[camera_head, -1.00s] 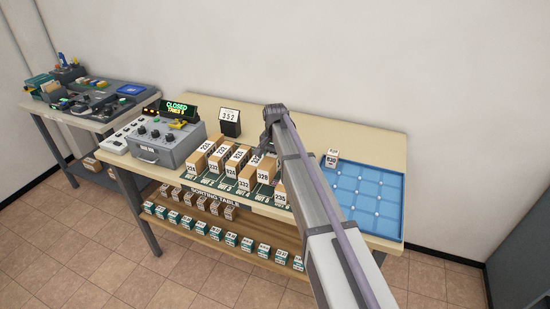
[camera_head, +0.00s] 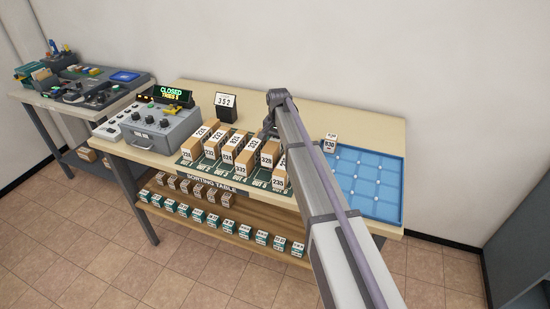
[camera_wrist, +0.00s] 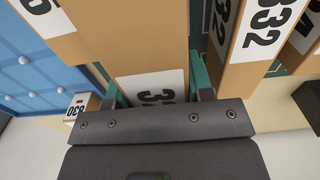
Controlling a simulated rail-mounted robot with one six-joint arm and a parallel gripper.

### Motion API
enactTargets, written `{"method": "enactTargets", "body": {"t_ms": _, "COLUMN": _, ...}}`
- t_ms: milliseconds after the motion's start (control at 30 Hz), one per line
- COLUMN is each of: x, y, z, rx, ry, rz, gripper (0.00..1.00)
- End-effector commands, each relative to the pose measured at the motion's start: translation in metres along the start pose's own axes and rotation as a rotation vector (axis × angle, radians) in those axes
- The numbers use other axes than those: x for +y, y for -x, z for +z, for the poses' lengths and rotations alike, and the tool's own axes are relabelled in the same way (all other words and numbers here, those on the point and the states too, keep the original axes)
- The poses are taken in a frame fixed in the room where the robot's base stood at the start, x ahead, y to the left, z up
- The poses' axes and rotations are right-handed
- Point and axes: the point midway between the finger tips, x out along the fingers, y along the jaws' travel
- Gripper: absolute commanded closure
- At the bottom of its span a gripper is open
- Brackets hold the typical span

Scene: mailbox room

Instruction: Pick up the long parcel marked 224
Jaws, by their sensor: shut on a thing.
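A row of long brown parcels with white number labels stands on the sorting table; I cannot surely pick out one marked 224. My gripper (camera_wrist: 150,98) is shut on a brown parcel (camera_wrist: 135,35) in the middle of the wrist view, with a teal finger at each side. Its label is partly hidden by the gripper and shows only part of a number. This parcel seems to be the one near the right end of the row (camera_head: 267,160) in the head view, its label looking like 328. In the head view, my arm partly covers the gripper (camera_head: 266,131).
Close beside the held parcel are a parcel labelled 332 (camera_wrist: 250,38) and another at upper left (camera_wrist: 55,28). A blue tray (camera_head: 372,205) and a small 830 box (camera_head: 330,142) lie right. A grey control box (camera_head: 160,132) and a 352 sign (camera_head: 226,101) stand left.

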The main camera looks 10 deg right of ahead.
Motion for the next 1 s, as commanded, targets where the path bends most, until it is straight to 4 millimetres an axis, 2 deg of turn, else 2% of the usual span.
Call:
{"method": "enactTargets", "body": {"t_ms": 67, "x": 0.0, "y": -0.003, "z": 0.0, "rx": 0.0, "ry": 0.0, "rz": 0.0, "gripper": 0.88}}
{"method": "enactTargets", "body": {"t_ms": 233, "x": 0.0, "y": -0.037, "z": 0.0, "rx": 0.0, "ry": 0.0, "rz": 0.0, "gripper": 0.88}}
{"method": "enactTargets", "body": {"t_ms": 333, "x": 0.0, "y": -0.037, "z": 0.0, "rx": 0.0, "ry": 0.0, "rz": 0.0, "gripper": 0.89}}
{"method": "enactTargets", "body": {"t_ms": 367, "x": 0.0, "y": -0.035, "z": 0.0, "rx": 0.0, "ry": 0.0, "rz": 0.0, "gripper": 0.94}}
{"method": "enactTargets", "body": {"t_ms": 633, "x": 0.0, "y": -0.039, "z": 0.0, "rx": 0.0, "ry": 0.0, "rz": 0.0, "gripper": 0.94}}
{"method": "enactTargets", "body": {"t_ms": 667, "x": 0.0, "y": -0.037, "z": 0.0, "rx": 0.0, "ry": 0.0, "rz": 0.0, "gripper": 0.49}}
{"method": "enactTargets", "body": {"t_ms": 900, "x": 0.0, "y": -0.037, "z": 0.0, "rx": 0.0, "ry": 0.0, "rz": 0.0, "gripper": 0.27}}
{"method": "enactTargets", "body": {"t_ms": 1000, "x": 0.0, "y": -0.037, "z": 0.0, "rx": 0.0, "ry": 0.0, "rz": 0.0, "gripper": 0.27}}
